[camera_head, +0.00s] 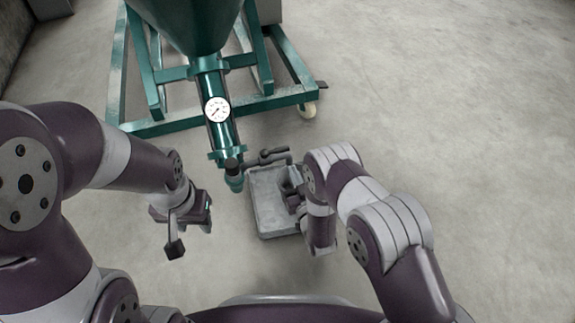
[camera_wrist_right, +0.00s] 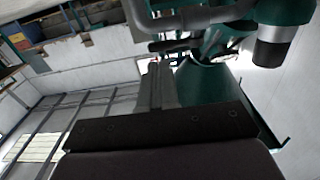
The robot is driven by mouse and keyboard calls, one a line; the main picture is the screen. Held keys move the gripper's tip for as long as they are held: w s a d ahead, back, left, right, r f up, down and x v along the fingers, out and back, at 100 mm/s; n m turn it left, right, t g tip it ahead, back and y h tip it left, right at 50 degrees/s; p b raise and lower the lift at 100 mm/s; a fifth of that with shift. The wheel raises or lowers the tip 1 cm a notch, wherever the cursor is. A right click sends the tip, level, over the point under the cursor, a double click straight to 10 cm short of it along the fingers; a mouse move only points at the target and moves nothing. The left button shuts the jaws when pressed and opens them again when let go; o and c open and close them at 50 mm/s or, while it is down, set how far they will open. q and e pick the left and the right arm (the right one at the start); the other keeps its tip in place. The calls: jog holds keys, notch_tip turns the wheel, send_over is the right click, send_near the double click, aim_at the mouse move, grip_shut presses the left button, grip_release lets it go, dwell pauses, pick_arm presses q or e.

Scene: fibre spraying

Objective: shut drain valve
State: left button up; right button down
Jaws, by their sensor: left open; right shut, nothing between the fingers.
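The drain valve (camera_head: 234,170) sits at the lower end of the green pipe under the hopper. Its dark lever handle (camera_head: 266,157) sticks out to the right, over a grey tray on the floor. In the right wrist view a dark bar, apparently the lever (camera_wrist_right: 205,44), and a grey pipe cross the top. My right gripper (camera_head: 292,182) is just below and right of the lever's end; it is shut and empty. I cannot tell whether it touches the lever. My left gripper (camera_head: 190,222) is open and empty, left of the valve.
A round white gauge (camera_head: 217,109) is on the pipe above the valve. The green hopper (camera_head: 190,20) stands on a green wheeled frame (camera_head: 170,124). The grey tray (camera_head: 270,212) lies below the valve. The floor to the right is clear.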

aim_at(284, 152)
jog(key=b+x, duration=0.2)
jog(key=x, duration=0.2)
jog(key=shift+w+f, duration=0.2)
jog(key=shift+w, duration=0.05)
jog(key=shift+w+a+r+b, duration=0.15)
jog(key=shift+w+a+b, duration=0.05)
jog(key=shift+w+b, duration=0.25)
jog(key=shift+w+r, duration=0.1)
